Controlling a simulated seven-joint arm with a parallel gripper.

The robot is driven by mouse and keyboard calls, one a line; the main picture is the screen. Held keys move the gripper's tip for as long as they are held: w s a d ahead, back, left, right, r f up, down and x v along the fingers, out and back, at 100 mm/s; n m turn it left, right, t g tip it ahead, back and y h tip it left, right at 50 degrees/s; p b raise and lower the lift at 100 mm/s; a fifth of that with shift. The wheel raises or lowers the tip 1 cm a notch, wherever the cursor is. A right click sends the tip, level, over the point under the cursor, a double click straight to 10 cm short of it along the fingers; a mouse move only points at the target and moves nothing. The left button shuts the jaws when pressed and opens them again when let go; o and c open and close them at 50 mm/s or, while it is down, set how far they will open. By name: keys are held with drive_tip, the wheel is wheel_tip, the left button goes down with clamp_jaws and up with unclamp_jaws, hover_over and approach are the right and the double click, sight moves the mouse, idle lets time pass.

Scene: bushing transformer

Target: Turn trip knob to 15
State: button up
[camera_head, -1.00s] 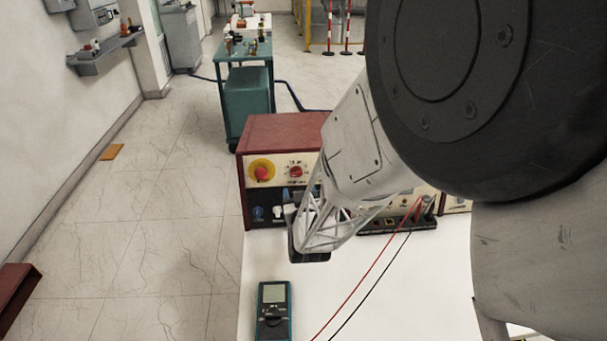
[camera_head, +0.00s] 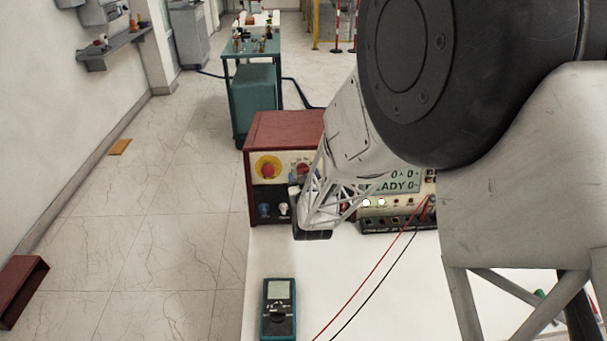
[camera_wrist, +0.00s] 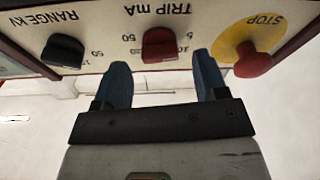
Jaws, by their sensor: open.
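The trip knob (camera_wrist: 160,46) is red and sits under the TRIP mA label, which appears upside down in the wrist view. It also shows on the front of the red-brown box in the head view (camera_head: 302,169). My gripper (camera_wrist: 163,78) is open, its two blue fingers spread to either side just below the knob in the wrist view. Nothing is between the fingers, and I see no contact with the knob. Small scale numbers ring the knob; I cannot tell which one it points to. In the head view my arm hides part of the panel.
A red STOP button (camera_wrist: 253,62) on a yellow disc is close to one finger. A black RANGE kV knob (camera_wrist: 63,51) is on the other side. A multimeter (camera_head: 279,309) lies on the white table, with red and black leads to its right.

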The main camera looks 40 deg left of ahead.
drive_tip(key=shift+x, duration=0.9)
drive_tip(key=shift+c, duration=0.5)
drive_tip(key=c, duration=0.8)
